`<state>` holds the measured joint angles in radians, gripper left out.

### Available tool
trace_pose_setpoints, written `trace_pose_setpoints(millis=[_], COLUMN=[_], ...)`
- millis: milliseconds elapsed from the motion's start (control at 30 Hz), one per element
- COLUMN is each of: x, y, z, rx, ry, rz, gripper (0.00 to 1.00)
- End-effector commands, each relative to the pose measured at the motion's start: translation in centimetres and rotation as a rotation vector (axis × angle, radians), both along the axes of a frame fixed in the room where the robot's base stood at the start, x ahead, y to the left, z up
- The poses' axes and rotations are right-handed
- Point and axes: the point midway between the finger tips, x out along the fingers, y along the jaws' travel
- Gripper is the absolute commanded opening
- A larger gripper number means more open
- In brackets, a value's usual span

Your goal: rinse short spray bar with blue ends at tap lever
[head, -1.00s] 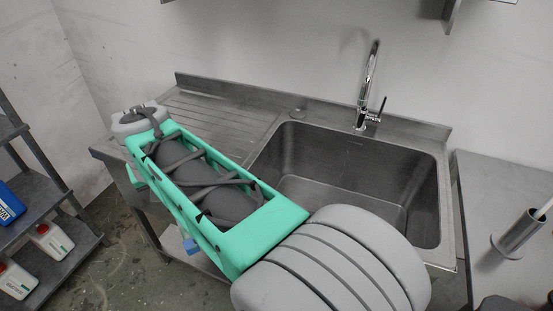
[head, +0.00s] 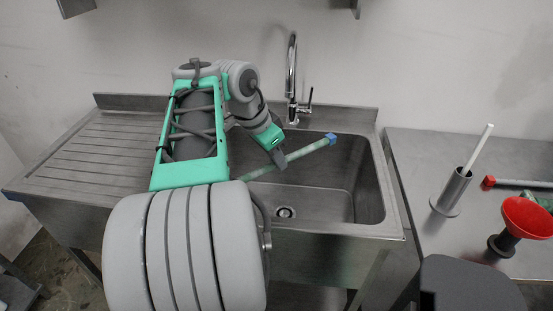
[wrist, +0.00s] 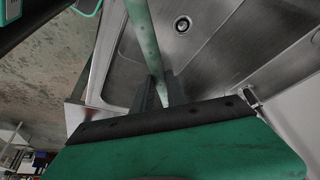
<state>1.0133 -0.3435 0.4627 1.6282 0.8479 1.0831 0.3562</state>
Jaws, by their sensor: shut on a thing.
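The short spray bar (head: 306,151) is a pale green tube with a blue end at its right. My arm hides part of its left side. My gripper (head: 278,160) is shut on the bar and holds it slanted over the sink basin (head: 345,200). In the wrist view the bar (wrist: 143,40) runs up between the two dark fingers of my gripper (wrist: 160,92). The chrome tap (head: 291,75) stands behind the basin, with its tap lever (head: 310,96) on the right side. The bar is in front of the tap and apart from the lever.
A ridged drainboard (head: 95,150) lies left of the basin. On the right table (head: 400,150) are a metal holder with a white stick (head: 455,188), a red funnel-like thing (head: 527,217) and a bar with a red end (head: 515,183). The drain (head: 285,212) is uncovered.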

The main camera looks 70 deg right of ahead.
Motion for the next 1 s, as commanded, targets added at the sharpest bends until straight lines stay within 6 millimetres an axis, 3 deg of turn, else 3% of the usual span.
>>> trace_pose_setpoints(millis=[1000], x=[9.6], y=[-6.3], z=[-2.1], rx=[0.000], ry=[0.000], rz=[0.006], gripper=[0.00])
